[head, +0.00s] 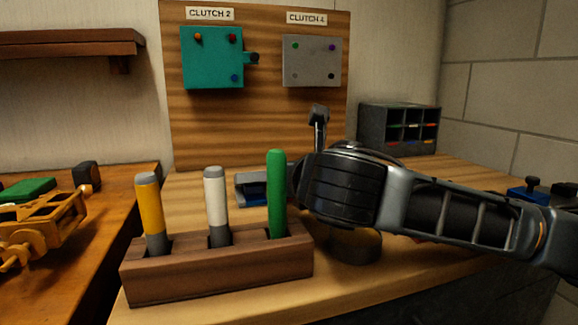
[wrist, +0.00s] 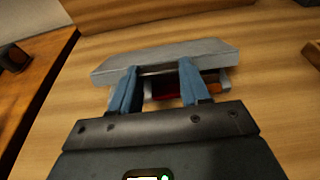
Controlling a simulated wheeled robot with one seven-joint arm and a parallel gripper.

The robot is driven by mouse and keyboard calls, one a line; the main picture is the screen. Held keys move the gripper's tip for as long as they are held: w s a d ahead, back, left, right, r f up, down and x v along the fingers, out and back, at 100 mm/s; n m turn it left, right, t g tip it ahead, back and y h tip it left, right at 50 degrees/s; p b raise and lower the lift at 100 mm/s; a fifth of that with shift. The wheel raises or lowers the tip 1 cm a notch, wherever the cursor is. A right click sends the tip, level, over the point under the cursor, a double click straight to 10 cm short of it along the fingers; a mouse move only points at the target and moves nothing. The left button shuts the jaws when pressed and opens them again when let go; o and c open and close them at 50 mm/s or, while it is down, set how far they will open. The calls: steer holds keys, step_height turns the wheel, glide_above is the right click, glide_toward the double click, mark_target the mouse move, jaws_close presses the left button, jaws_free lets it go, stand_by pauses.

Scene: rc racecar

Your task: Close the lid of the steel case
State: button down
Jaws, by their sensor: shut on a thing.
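The steel case's pale grey lid (wrist: 165,60) spans the upper middle of the wrist view. Below its near edge, red and orange show inside the case, so the lid stands at least partly open; its exact angle is unclear. My gripper (wrist: 160,76) has its two blue fingers at this near edge, shut on the lid with a gap between them. In the head view the steel case (head: 243,184) is behind the pen rack, partly hidden by the green pen and my arm. My fingertips are hidden there.
A wooden rack (head: 220,272) with yellow, white and green pens stands in front of the case. A wooden panel (head: 265,120) rises behind it. A dark sorter (head: 400,128) stands at the back right. Bare bench shows around the case in the wrist view.

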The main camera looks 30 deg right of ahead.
steer(key=shift+s+f, duration=0.15)
steer(key=shift+f, duration=0.55)
steer(key=c, duration=0.5)
jaws_free()
steer(key=shift+r, duration=0.2)
steer(key=v, duration=0.7)
steer(key=shift+s+a+p, duration=0.1)
steer(key=shift+s+p, duration=0.25)
